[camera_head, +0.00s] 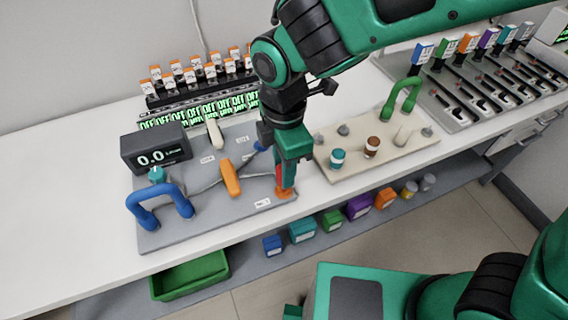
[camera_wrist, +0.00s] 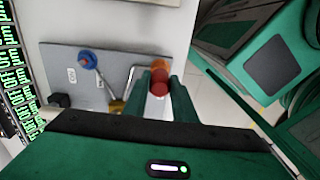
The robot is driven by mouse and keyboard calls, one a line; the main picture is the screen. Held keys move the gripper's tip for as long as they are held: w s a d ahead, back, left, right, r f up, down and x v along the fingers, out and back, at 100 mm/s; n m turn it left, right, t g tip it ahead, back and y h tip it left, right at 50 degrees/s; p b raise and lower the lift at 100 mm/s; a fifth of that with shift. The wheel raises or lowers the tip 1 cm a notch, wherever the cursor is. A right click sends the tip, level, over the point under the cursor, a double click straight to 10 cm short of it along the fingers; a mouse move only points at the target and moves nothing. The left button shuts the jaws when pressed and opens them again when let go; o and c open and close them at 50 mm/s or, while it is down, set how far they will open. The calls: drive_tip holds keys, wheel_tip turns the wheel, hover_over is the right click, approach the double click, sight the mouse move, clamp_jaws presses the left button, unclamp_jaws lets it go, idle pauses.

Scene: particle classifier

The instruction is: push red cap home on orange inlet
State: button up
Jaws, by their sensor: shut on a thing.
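My gripper (camera_head: 285,183) points down at the front right corner of the grey board (camera_head: 160,235). The red cap (camera_head: 279,177) is between its fingers and mostly hidden by them. The orange inlet (camera_head: 285,193) is directly below the cap at the board's edge.
The board also carries an orange handle (camera_head: 230,178), a blue arch handle (camera_head: 160,207) and a display (camera_head: 155,148) reading 0.0. A beige board (camera_head: 375,165) with small capped vials stands to the right. A green bin (camera_head: 190,275) and several coloured boxes are on the lower shelf.

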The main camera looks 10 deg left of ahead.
drive_tip(key=shift+f, duration=1.75)
drive_tip(key=o, duration=1.1)
drive_tip(key=shift+r, duration=0.1)
wheel_tip(320, 180, up, 11)
drive_tip(key=shift+f, duration=0.15)
